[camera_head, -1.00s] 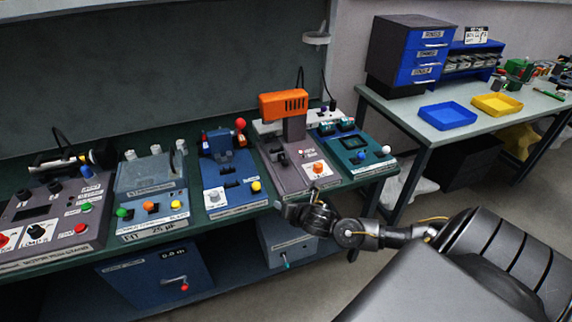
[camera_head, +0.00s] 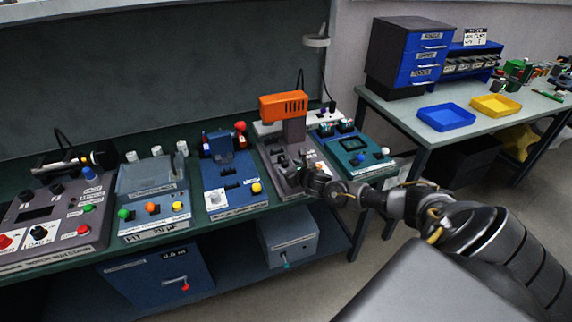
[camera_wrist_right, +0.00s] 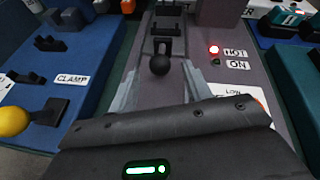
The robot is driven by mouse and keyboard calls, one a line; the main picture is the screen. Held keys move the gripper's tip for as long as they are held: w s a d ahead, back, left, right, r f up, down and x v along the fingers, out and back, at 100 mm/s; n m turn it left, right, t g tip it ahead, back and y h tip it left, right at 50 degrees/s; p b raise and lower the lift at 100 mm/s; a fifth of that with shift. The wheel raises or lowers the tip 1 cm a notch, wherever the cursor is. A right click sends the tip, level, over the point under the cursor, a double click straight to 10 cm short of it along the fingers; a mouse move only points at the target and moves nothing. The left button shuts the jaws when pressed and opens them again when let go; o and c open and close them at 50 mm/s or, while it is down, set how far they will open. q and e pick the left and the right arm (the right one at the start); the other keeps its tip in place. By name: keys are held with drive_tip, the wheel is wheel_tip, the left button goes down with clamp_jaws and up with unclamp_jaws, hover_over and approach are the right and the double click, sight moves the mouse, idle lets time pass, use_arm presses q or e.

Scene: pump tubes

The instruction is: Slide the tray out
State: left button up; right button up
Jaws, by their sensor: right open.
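The grey machine with the orange head (camera_head: 283,106) stands on the green bench. Its tray shows in the right wrist view as a dark sliding part with a black ball knob (camera_wrist_right: 160,65) at its front. My right gripper (camera_head: 287,177) is at the front of this machine and covers part of its panel. In the right wrist view the right gripper (camera_wrist_right: 160,78) is open, with its pale fingers on either side of the knob. I cannot tell whether they touch it. My left gripper is not in view.
A blue machine (camera_head: 228,180) with a yellow knob stands left of the grey one. A teal machine (camera_head: 352,150) stands close on its right. The lit HOT lamp (camera_wrist_right: 213,50) is right of the tray. A side table holds blue and yellow bins (camera_head: 446,117).

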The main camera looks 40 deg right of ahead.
sight(287, 165)
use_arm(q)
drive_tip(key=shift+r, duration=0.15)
use_arm(e)
drive_tip(key=shift+x, duration=1.85)
